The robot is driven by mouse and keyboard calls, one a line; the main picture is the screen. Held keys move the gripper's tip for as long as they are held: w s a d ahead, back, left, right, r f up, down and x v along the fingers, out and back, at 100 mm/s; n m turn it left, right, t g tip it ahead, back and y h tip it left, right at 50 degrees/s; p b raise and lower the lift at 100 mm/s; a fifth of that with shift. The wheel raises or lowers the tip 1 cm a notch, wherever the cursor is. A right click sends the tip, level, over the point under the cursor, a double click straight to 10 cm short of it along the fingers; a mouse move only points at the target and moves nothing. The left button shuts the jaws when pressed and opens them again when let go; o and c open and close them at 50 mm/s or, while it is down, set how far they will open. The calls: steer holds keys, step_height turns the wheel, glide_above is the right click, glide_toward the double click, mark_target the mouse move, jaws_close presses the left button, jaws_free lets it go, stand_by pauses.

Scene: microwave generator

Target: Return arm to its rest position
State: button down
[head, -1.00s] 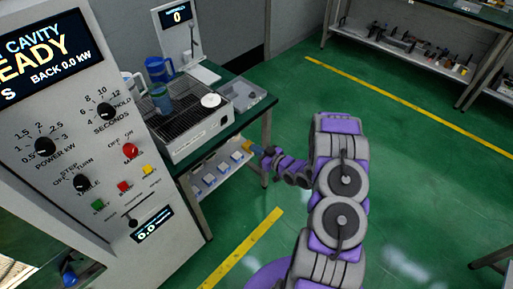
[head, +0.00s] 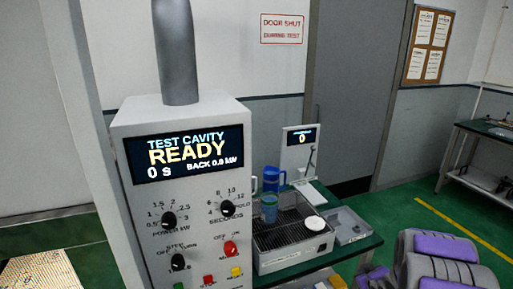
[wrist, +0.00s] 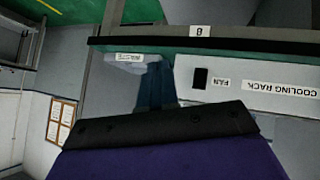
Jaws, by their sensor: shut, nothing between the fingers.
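My arm (head: 440,262), grey and purple, shows only in part at the lower right of the head view. Its gripper end is out of that frame. In the wrist view, which is upside down, the dark blue fingers of my gripper (wrist: 155,88) stand together beyond the black and purple wrist, with nothing seen between them. Past them is the grey front of the cooling rack (wrist: 245,85), with its fan switch and label.
The test cavity cabinet (head: 190,190) reads READY, 0 s. To its right, a green-topped bench (head: 355,245) holds the cooling rack (head: 290,255), a blue jug (head: 274,178), a blue-green cup (head: 269,212) and a tray (head: 347,227). Green floor (head: 400,208) is clear behind.

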steer(key=s+a+r+m+g+h, duration=0.3)
steer(key=s+r+g, duration=0.2)
steer(key=s+r, duration=0.65)
steer(key=s+a+r+g+y, duration=0.1)
steer(key=s+a+r+g, duration=0.1)
steer(key=s+a, duration=0.4)
steer(key=s+a+r+g+y, duration=0.1)
steer(key=s+a, duration=0.5)
steer(key=s, duration=0.9)
steer(key=s+a+r+g+y, duration=0.1)
steer(key=s+a+r+g, duration=0.2)
steer(key=s+a, duration=0.3)
steer(key=s+r, duration=0.1)
steer(key=s, duration=0.3)
steer(key=shift+s+a+r+m+y, duration=0.25)
steer(key=shift+a+m+y, duration=0.05)
